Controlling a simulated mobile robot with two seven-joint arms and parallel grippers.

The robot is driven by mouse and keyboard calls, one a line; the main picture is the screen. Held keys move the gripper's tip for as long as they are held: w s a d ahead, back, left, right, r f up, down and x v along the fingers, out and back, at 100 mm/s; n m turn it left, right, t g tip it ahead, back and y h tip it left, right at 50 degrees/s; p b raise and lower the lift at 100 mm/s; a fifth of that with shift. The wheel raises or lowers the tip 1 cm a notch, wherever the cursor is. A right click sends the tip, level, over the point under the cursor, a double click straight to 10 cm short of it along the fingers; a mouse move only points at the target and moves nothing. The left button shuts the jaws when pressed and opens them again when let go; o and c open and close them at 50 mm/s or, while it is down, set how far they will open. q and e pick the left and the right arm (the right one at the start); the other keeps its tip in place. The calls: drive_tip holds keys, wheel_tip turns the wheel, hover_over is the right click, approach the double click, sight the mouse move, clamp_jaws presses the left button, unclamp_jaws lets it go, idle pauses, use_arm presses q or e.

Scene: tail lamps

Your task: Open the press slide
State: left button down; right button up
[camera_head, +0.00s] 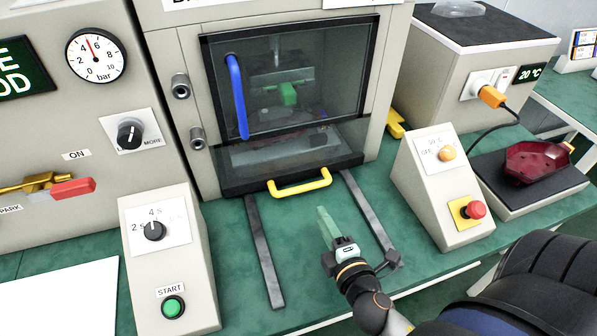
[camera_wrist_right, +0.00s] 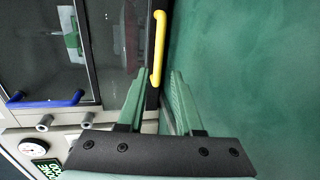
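The press slide (camera_head: 292,168) is a dark tray front at the bottom of the press, with a yellow bar handle (camera_head: 300,183) on its near side. It sits in against the press, with two bare grey rails (camera_head: 264,252) running out before it. My right gripper (camera_head: 327,224) has green fingers and is just in front of the handle, apart from it. In the right wrist view the fingers (camera_wrist_right: 157,92) are open and empty, and the yellow handle (camera_wrist_right: 158,48) lies ahead between them. My left gripper is not in view.
The press door above has a dark window and a blue handle (camera_head: 237,97), and looks shut. A START box (camera_head: 168,258) stands left of the rails; a box with a red button (camera_head: 475,209) stands right. A red tail lamp (camera_head: 535,162) lies farther right.

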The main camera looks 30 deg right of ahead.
sight(306, 190)
drive_tip(key=shift+w, duration=0.2)
drive_tip(key=shift+w+d, duration=0.15)
drive_tip(key=shift+w, duration=0.4)
drive_tip(key=p+x, duration=0.1)
drive_tip(key=x, duration=1)
drive_tip(key=shift+f+p, duration=0.15)
drive_tip(key=shift+p, duration=0.2)
drive_tip(key=shift+c, duration=0.4)
clamp_jaws()
